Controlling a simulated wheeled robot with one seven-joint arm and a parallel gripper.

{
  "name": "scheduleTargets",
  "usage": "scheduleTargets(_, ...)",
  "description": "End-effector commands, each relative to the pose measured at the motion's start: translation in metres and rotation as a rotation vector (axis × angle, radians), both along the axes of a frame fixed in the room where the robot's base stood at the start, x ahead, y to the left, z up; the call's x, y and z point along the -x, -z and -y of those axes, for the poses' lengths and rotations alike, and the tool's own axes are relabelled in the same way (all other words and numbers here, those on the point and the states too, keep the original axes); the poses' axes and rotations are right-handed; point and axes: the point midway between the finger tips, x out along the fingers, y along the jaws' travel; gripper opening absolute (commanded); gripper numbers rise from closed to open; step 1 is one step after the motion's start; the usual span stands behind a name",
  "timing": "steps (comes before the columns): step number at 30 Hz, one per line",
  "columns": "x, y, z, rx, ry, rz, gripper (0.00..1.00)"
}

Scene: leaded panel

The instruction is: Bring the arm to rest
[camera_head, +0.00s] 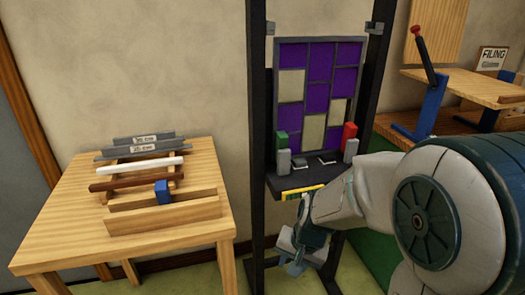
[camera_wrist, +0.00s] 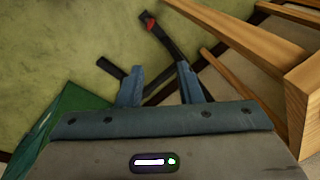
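My gripper (camera_head: 292,260) hangs low in front of the dark stand in the head view, below its shelf. In the wrist view my gripper (camera_wrist: 159,84) has its two blue-grey fingers apart, with nothing seen held between them. It points down toward the floor. My forearm and a large pale and dark-blue joint fill the right of the head view. The leaded panel (camera_head: 317,75), purple and cream panes in a grey grid, stands upright in the dark stand (camera_head: 256,120) behind my arm.
The stand's shelf (camera_head: 290,183) carries small grey, green and red items. A wooden table (camera_head: 60,230) at left holds bars in a rack. A bench (camera_head: 480,88) with a blue lever stand is at right. Dark stand feet (camera_wrist: 172,40) and wooden legs (camera_wrist: 240,40) are near my gripper.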

Motion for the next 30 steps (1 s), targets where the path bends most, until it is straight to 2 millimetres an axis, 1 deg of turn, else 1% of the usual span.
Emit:
scheduleTargets(1,0.007,-0.035,0.007,0.012,-0.027,0.022,0.33)
scheduleTargets(6,0.038,-0.105,0.028,0.071,-0.131,0.065,0.33)
scheduleTargets(8,0.050,-0.127,0.036,0.096,-0.164,0.079,0.33)
scheduleTargets(9,0.058,-0.142,0.042,0.114,-0.184,0.088,0.33)
scheduleTargets(12,0.077,-0.172,0.055,0.160,-0.230,0.106,0.33)
scheduleTargets(15,0.093,-0.194,0.065,0.199,-0.261,0.116,0.33)
scheduleTargets(18,0.105,-0.206,0.072,0.227,-0.283,0.121,0.33)
scheduleTargets(21,0.111,-0.211,0.076,0.243,-0.294,0.122,0.33)
scheduleTargets(30,0.112,-0.211,0.076,0.246,-0.298,0.121,0.33)
